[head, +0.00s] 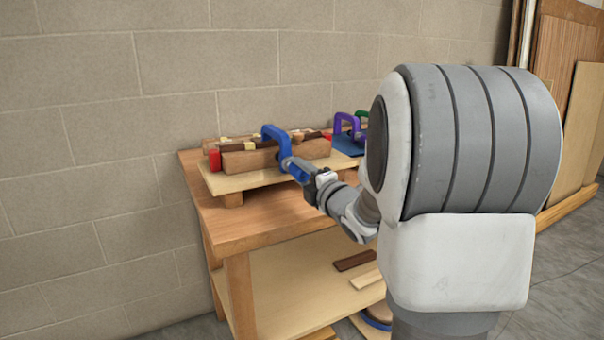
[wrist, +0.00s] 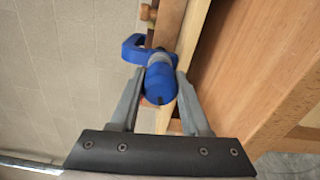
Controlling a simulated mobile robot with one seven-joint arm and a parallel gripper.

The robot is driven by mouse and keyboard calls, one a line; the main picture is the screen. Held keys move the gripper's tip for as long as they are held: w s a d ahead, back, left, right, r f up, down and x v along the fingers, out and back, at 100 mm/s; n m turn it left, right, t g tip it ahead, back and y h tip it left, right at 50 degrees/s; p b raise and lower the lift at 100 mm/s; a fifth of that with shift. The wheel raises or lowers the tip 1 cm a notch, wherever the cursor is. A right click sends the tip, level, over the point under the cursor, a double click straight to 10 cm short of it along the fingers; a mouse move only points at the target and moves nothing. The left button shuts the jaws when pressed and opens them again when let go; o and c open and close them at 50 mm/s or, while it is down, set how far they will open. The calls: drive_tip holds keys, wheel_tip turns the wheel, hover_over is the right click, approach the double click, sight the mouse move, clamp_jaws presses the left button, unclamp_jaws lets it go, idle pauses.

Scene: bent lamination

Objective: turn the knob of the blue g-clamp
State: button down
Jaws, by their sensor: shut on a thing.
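The blue g-clamp (head: 275,137) sits over the wooden form on the bench, its frame arching over the front edge. Its blue knob (head: 297,170) points out toward my arm. In the wrist view the knob (wrist: 160,85) lies between my gripper's two fingers, with the clamp's blue frame (wrist: 133,47) behind it. My gripper (wrist: 160,88) is shut on the knob, one finger on each side. In the head view my gripper (head: 309,183) is at the clamp's near end, and its fingertips are partly hidden.
The form stands on a pale board (head: 235,183) on a wooden workbench (head: 225,225). A purple clamp (head: 345,122), a green clamp and a blue pad (head: 347,147) are to the right, partly behind my arm. Wood strips (head: 355,261) lie on the lower shelf. A block wall (head: 100,150) stands behind.

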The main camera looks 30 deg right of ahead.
drive_tip(key=m, duration=0.6)
drive_tip(key=m+p, duration=0.2)
drive_tip(key=m, duration=0.4)
drive_tip(key=shift+m, duration=0.4)
drive_tip(key=m+p, duration=0.2)
drive_tip(key=m, duration=0.4)
drive_tip(key=shift+r+p, duration=0.1)
drive_tip(key=shift+p, duration=0.2)
drive_tip(key=m+p, duration=0.1)
drive_tip(key=m, duration=0.3)
drive_tip(key=shift+a+p, duration=0.1)
drive_tip(key=shift+p, duration=0.3)
drive_tip(key=m+p, duration=0.2)
drive_tip(key=m, duration=0.1)
drive_tip(key=shift+r+m, duration=0.15)
drive_tip(key=shift+m, duration=0.15)
drive_tip(key=m+p, duration=0.4)
drive_tip(key=m, duration=0.2)
drive_tip(key=m+p, duration=0.2)
drive_tip(key=m, duration=0.1)
drive_tip(key=m+p, duration=0.3)
drive_tip(key=m, duration=0.1)
drive_tip(key=shift+r+m+p, duration=0.2)
drive_tip(key=shift+m+p, duration=0.1)
drive_tip(key=m+p, duration=0.5)
drive_tip(key=m, duration=0.1)
drive_tip(key=m+p, duration=0.3)
drive_tip(key=m, duration=0.3)
drive_tip(key=shift+w+f, duration=0.1)
